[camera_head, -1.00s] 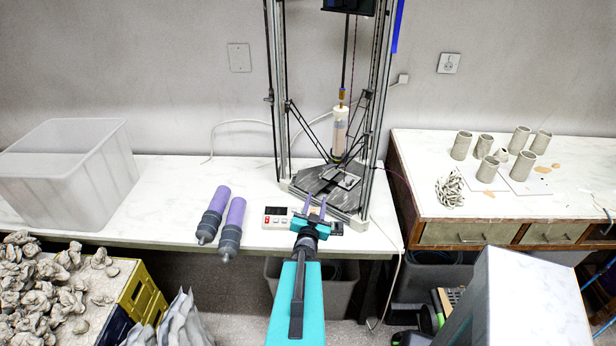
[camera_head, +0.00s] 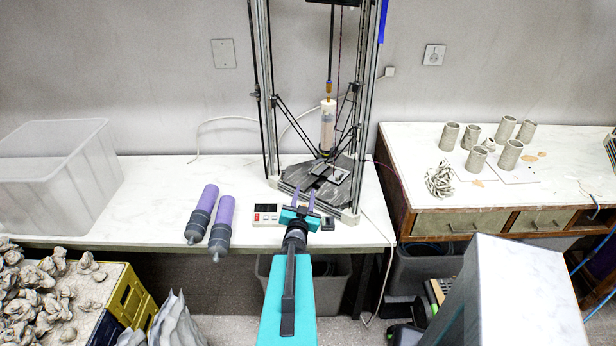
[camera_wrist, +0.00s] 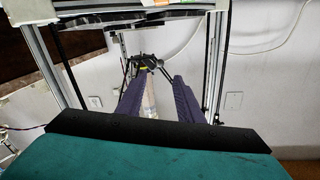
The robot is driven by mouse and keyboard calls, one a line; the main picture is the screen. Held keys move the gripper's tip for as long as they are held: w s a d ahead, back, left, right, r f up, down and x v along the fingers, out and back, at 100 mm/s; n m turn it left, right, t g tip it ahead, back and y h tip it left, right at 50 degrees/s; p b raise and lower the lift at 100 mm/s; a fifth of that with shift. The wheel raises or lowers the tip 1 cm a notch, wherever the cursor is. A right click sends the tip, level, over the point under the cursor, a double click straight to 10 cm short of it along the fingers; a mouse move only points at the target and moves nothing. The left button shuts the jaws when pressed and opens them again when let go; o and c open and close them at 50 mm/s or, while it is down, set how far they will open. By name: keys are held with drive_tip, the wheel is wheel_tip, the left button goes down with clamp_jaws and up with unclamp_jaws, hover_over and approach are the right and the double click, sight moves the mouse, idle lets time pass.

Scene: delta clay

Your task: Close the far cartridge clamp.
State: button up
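The upright cartridge (camera_head: 328,128), pale with a white top and a brass fitting, hangs inside the delta printer frame, above its dark bed (camera_head: 318,180). A clamp cannot be made out clearly on it. My gripper (camera_head: 304,196) is open and empty, its two purple fingers apart, in front of the printer and above the table's front part. In the wrist view the cartridge (camera_wrist: 149,103) appears between the fingers, but farther off and not touched. The dark holder (camera_wrist: 147,62) of the printer shows beyond the fingertips.
Two purple-and-grey cartridges (camera_head: 211,220) lie on the white table left of my gripper. A small control box (camera_head: 266,214) sits near the table edge. Printer posts (camera_head: 373,100) flank the cartridge. A translucent bin (camera_head: 55,175) stands far left; clay cups (camera_head: 449,137) stand right.

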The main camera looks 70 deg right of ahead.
sight(309, 174)
drive_tip(key=b+x, duration=0.5)
drive_tip(key=b, duration=0.4)
drive_tip(key=shift+f, duration=0.15)
idle(0.4)
drive_tip(key=b, duration=0.3)
drive_tip(key=shift+d, duration=0.4)
drive_tip(key=d+b, duration=0.1)
drive_tip(key=b, duration=0.3)
drive_tip(key=shift+w+d, duration=0.1)
drive_tip(key=shift+w, duration=0.15)
drive_tip(key=shift+x, duration=2.8)
drive_tip(key=shift+w, duration=0.1)
clamp_jaws()
